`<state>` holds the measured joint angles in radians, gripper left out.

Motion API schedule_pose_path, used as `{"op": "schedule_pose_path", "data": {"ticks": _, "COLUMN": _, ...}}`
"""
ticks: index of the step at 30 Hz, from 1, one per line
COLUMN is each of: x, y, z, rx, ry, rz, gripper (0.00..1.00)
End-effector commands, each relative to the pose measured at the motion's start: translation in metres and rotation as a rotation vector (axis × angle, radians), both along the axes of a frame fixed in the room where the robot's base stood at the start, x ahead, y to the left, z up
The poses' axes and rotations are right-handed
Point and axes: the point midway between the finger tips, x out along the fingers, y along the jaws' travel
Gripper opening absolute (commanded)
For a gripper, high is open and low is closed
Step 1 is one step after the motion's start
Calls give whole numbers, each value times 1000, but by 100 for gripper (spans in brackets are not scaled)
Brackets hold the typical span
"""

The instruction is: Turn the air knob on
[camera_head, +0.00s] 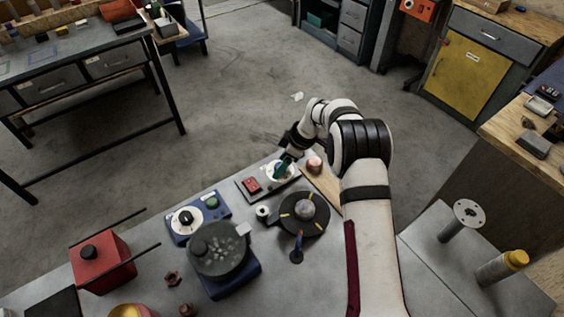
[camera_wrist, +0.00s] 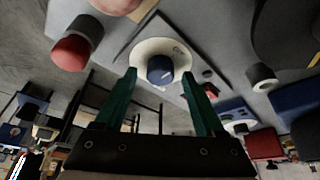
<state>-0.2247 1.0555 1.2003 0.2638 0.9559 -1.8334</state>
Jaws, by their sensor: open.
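A blue knob (camera_wrist: 160,70) sits on a round white dial (camera_wrist: 148,50) with a white pointer mark, on a grey plate. I take it to be the air knob; the dial lettering is too small to read fully. In the head view the white dial (camera_head: 281,174) is at the table's far edge, with the knob mostly hidden by my gripper. My gripper (camera_wrist: 159,74) has two green fingers, open and empty, one on each side of the knob in the picture. I cannot tell whether they touch it. In the head view my gripper (camera_head: 284,165) is right over the dial.
A red button (camera_head: 252,184) is left of the dial on the same plate. A copper-coloured round knob (camera_head: 314,165) is close on the right. A black disc (camera_head: 303,212) and a blue box with a dial (camera_head: 198,215) stand nearer. Open floor lies beyond the edge.

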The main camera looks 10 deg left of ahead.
Motion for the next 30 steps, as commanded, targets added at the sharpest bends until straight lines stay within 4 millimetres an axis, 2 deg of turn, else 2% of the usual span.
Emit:
{"op": "schedule_pose_path", "data": {"ticks": 3, "x": 0, "y": 0, "z": 0, "rx": 0, "ry": 0, "rz": 0, "gripper": 72}}
{"op": "schedule_pose_path", "data": {"ticks": 15, "x": 0, "y": 0, "z": 0, "rx": 0, "ry": 0, "rz": 0, "gripper": 0}}
{"op": "schedule_pose_path", "data": {"ticks": 23, "x": 0, "y": -1, "z": 1, "rx": -1, "ry": 1, "rz": -13, "gripper": 0}}
{"op": "schedule_pose_path", "data": {"ticks": 30, "x": -1, "y": 0, "z": 1, "rx": -1, "ry": 0, "rz": -110, "gripper": 0}}
